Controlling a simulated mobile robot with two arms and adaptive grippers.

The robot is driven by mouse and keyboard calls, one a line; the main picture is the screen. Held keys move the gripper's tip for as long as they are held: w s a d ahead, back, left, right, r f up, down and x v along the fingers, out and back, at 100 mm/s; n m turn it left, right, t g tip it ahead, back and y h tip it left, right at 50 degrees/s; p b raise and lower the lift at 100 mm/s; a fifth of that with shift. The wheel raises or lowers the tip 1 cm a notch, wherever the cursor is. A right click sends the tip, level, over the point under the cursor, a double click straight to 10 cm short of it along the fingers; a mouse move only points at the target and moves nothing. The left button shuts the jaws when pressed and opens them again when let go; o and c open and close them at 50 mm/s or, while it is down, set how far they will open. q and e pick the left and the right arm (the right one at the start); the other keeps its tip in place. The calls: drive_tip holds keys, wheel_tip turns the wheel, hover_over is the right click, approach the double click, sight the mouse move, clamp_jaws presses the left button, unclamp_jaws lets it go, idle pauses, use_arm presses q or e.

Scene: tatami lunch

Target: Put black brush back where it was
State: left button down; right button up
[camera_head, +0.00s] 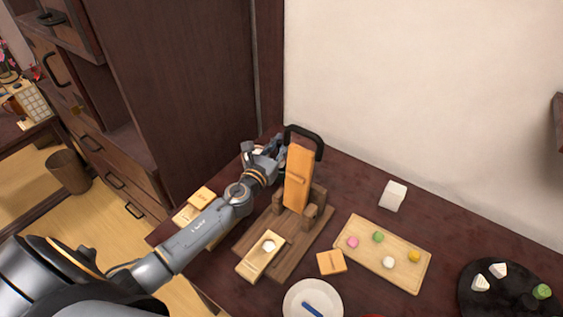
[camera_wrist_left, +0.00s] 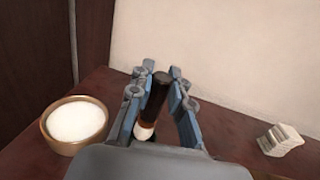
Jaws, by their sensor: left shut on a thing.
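The black brush (camera_wrist_left: 155,100) has a dark handle, a brown lower part and a pale tip pointing down in the left wrist view. My left gripper (camera_wrist_left: 165,88) is shut on it and holds it nearly upright, slightly tilted. In the head view my left gripper (camera_head: 262,162) is near the back of the table, just left of an upright orange-brown wooden block (camera_head: 298,178). The brush cannot be made out in the head view. Whether its tip touches the table cannot be told. My right gripper is not in view.
A bowl of white powder (camera_wrist_left: 77,125) stands left of the brush in the wrist view, and a white ridged block (camera_wrist_left: 280,139) right. In the head view a black arched handle (camera_head: 318,140) rises behind the wooden block. A board of sweets (camera_head: 352,263) and a white plate (camera_head: 333,290) lie nearer.

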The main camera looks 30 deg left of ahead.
use_arm(q)
drive_tip(key=shift+w+f, duration=0.1)
drive_tip(key=shift+f, duration=0.35)
drive_tip(key=shift+f+b, duration=0.3)
drive_tip(key=shift+f, duration=0.05)
wheel_tip(320, 180, down, 2)
drive_tip(key=shift+f+b, duration=0.25)
drive_tip(key=shift+b, duration=0.7)
drive_tip(key=shift+f, duration=0.3)
drive_tip(key=shift+r, duration=0.1)
drive_tip(key=c, duration=1.3)
unclamp_jaws()
drive_tip(key=shift+o, duration=0.2)
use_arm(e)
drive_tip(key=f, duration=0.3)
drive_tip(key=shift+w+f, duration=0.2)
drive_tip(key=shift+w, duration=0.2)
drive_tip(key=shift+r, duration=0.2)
